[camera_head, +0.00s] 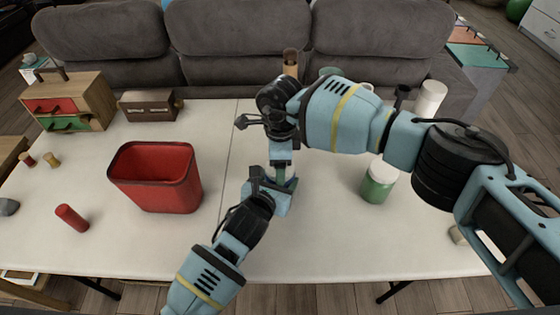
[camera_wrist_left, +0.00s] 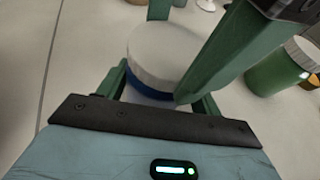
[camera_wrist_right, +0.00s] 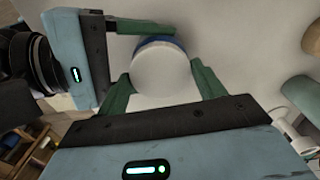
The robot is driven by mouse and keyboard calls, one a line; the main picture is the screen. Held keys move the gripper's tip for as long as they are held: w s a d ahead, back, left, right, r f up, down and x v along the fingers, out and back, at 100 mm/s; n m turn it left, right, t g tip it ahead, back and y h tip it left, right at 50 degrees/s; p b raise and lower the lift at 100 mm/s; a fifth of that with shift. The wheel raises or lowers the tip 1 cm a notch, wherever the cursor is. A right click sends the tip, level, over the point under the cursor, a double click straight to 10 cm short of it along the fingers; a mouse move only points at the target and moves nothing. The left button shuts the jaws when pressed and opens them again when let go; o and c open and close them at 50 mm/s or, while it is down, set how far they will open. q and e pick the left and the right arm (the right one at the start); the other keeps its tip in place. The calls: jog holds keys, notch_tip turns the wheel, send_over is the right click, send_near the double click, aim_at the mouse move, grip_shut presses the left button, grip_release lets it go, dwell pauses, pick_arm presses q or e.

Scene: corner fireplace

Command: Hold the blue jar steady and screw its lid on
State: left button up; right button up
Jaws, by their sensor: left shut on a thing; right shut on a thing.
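The blue jar (camera_wrist_left: 146,92) stands on the table with a round white lid (camera_wrist_left: 165,50) over its top; only a blue band shows below the lid. In the right wrist view the lid (camera_wrist_right: 162,77) is seen from above, with a blue edge (camera_wrist_right: 158,41) of the jar behind it. My left gripper (camera_head: 276,188) is shut on the jar from the near side, low down. My right gripper (camera_head: 284,172) comes from above and is shut on the lid, its green fingers on either side. In the head view the grippers hide most of the jar. Whether the threads are engaged cannot be seen.
A green jar (camera_head: 377,188) with a white lid stands to the right. A red bin (camera_head: 155,180) stands left, with a red cylinder (camera_head: 71,217) near it. A small drawer cabinet (camera_head: 68,102) and a brown box (camera_head: 150,106) stand at the back left. The front table is clear.

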jog(key=m, duration=0.3)
jog(key=o, duration=1.2)
jog(key=shift+c, duration=0.2)
jog(key=shift+s, duration=0.1)
pick_arm(q)
jog(key=shift+a, duration=0.1)
pick_arm(e)
jog(key=shift+a+r, duration=0.1)
jog(key=shift+r, duration=0.3)
notch_tip(320, 180, up, 11)
jog(key=shift+r, duration=0.1)
pick_arm(q)
jog(key=o, duration=2)
pick_arm(e)
jog(key=shift+w+d, duration=0.2)
